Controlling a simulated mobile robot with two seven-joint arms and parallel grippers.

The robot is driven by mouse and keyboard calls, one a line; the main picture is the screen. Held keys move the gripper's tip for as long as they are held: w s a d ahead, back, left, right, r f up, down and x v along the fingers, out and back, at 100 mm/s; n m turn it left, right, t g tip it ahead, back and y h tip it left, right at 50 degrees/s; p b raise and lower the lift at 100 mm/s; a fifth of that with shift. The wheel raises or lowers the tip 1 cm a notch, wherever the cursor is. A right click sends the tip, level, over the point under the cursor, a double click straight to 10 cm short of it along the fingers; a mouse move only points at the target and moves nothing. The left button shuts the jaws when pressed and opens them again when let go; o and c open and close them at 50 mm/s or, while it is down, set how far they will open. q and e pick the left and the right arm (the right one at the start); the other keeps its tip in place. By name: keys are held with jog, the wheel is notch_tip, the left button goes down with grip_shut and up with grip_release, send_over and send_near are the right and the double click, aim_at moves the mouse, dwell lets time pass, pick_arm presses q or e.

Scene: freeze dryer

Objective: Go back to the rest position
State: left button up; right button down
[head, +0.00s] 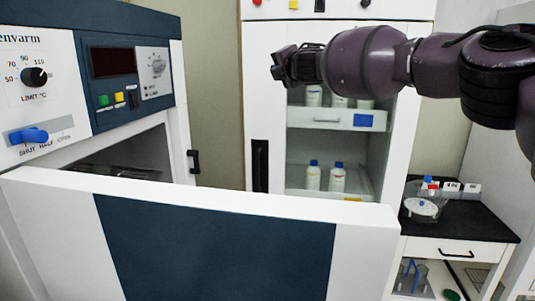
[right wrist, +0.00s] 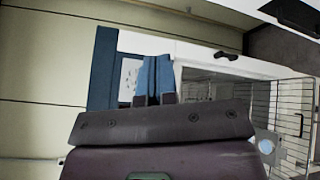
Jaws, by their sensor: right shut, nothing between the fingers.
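My right arm reaches in from the right in the head view, raised in front of the white cabinet. Its dark gripper (head: 284,66) points left and is shut and empty, apart from any object. In the right wrist view the closed fingers (right wrist: 156,82) stand above the dark gripper body, with nothing between them. My left gripper is not in the head view.
The dryer's door (head: 215,240), white with a dark blue panel, stands open across the foreground. The dryer's control panel (head: 125,75) is at left. The white cabinet (head: 265,100) holds bottles (head: 337,178) on shelves. A black-topped counter (head: 455,222) stands at right.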

jog(key=s+d+f+m+g+y, duration=0.1)
jog(key=s+f+m+g, duration=0.3)
jog(key=f, duration=1.2)
jog(key=s+d+f+m+t, duration=0.1)
jog(key=s+f, duration=0.5)
jog(key=f, duration=1)
jog(key=s+d+f+m+g+y, duration=0.1)
jog(key=s+f+m+g, duration=0.3)
jog(key=f, duration=1.1)
jog(key=s+d+f+m+t+h, duration=0.1)
jog(key=s+d+f+m, duration=0.2)
jog(key=s+d+f, duration=0.5)
jog(key=s+d+f+m+t+h, duration=0.15)
jog(key=s+d+f+m, duration=0.35)
jog(key=s, duration=0.5)
jog(key=s+d+f+m+h, duration=0.3)
jog(key=s+d+m+h, duration=0.3)
jog(key=s+d, duration=1.6)
jog(key=a+f+m, duration=0.1)
jog(key=a+m, duration=0.2)
jog(key=a, duration=1)
jog(key=shift+a+f+m, duration=0.25)
jog(key=shift+f+m, duration=0.05)
jog(key=shift+f, duration=0.05)
jog(key=shift+h, duration=0.25)
